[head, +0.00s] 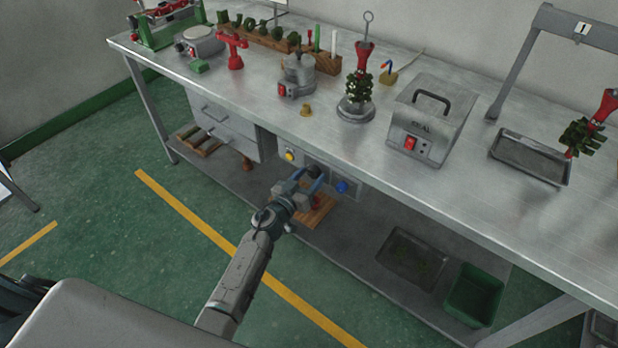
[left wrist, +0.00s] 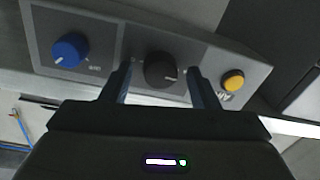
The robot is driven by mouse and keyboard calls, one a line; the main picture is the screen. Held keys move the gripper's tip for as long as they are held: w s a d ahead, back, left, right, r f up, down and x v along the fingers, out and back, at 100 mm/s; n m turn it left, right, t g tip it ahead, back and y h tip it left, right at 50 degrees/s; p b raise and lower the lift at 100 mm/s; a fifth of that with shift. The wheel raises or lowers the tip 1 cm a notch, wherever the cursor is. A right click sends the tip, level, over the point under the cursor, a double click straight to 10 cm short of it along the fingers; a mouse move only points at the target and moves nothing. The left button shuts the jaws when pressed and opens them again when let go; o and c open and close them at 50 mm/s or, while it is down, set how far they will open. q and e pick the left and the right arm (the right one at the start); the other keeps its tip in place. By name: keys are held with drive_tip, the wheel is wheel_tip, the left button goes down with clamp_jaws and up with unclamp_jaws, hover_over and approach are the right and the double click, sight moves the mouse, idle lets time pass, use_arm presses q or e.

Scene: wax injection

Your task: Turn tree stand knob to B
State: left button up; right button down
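A control panel (head: 328,174) is set in the front under the bench top. It carries a black knob (head: 313,171), a blue knob (head: 342,187) and a yellow button (head: 289,154). My left gripper (head: 308,184) is at the black knob. In the left wrist view, its open fingers (left wrist: 160,88) stand one on each side of the black knob (left wrist: 160,70), with a gap to each side. A pale mark on that knob faces right in this view. The lettering around it is too small to read. My right gripper is not in view.
The blue knob (left wrist: 69,50) and yellow button (left wrist: 233,79) flank the fingers in the left wrist view. The bench top (head: 330,125) overhangs the panel. A lower shelf (head: 350,240) holds a wooden block (head: 316,212), a grey tray (head: 410,260) and a green bin (head: 473,295).

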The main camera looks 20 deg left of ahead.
use_arm(q)
drive_tip(key=c, duration=0.9)
drive_tip(key=shift+c, duration=0.2)
